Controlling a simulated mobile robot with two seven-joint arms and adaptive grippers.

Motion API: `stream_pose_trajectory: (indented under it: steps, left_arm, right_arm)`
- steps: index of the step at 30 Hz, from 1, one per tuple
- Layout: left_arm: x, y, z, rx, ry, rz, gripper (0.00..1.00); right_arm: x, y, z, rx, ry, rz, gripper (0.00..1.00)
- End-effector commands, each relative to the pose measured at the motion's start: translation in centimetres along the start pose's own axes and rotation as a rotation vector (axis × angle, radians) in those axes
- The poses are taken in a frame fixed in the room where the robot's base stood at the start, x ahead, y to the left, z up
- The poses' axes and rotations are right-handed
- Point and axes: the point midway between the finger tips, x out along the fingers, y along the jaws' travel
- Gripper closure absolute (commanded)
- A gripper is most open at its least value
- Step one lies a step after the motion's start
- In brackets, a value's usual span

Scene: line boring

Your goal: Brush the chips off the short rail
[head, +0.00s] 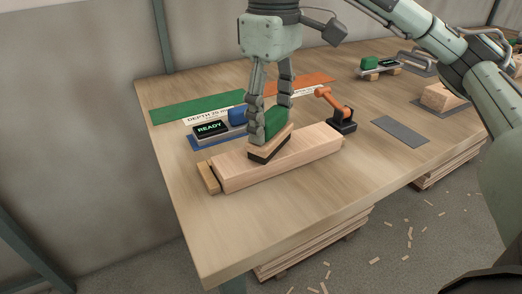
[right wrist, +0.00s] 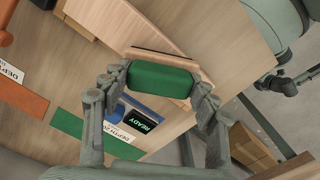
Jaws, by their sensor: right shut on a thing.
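The rail is a pale wooden beam (head: 310,150) lying across the near part of the bench, and part of it shows in the right wrist view (right wrist: 118,22). A brush (head: 277,124) with a green grip, a wooden block and dark bristles is at the rail's top, left of its middle. My right gripper (head: 270,130) is shut on the brush's green grip, which lies between the fingers in the right wrist view (right wrist: 160,80). I cannot make out chips on the rail's top. My left gripper is not in view.
A blue device with a READY display (head: 210,128) stands behind the rail, near green (head: 195,112) and orange (head: 308,83) strips. An orange clamp-like tool (head: 335,108) stands behind the rail's right part. A grey plate (head: 400,130) lies right. Chips (head: 408,232) litter the floor.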

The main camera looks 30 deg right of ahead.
Motion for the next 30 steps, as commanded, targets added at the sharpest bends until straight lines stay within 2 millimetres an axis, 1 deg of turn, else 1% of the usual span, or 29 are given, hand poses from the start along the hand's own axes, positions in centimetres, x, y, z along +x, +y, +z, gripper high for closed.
stream_pose_trajectory:
  steps: [6, 17, 20, 30]
  left_arm:
    - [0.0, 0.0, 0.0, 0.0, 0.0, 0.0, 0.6]
    - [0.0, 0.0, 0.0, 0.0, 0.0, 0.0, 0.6]
    - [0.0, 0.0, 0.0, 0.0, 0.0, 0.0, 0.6]
    - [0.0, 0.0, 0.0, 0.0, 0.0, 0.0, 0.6]
  right_arm:
    - [-1.0, 0.0, 0.0, 0.0, 0.003, 0.001, 0.75]
    - [-1.3, 0.0, 0.0, 0.0, 0.002, 0.001, 0.75]
    - [-2.2, 0.0, -0.1, 0.0, 0.004, 0.002, 0.75]
    - [-6.3, 0.0, -0.1, 0.001, 0.004, 0.002, 0.75]
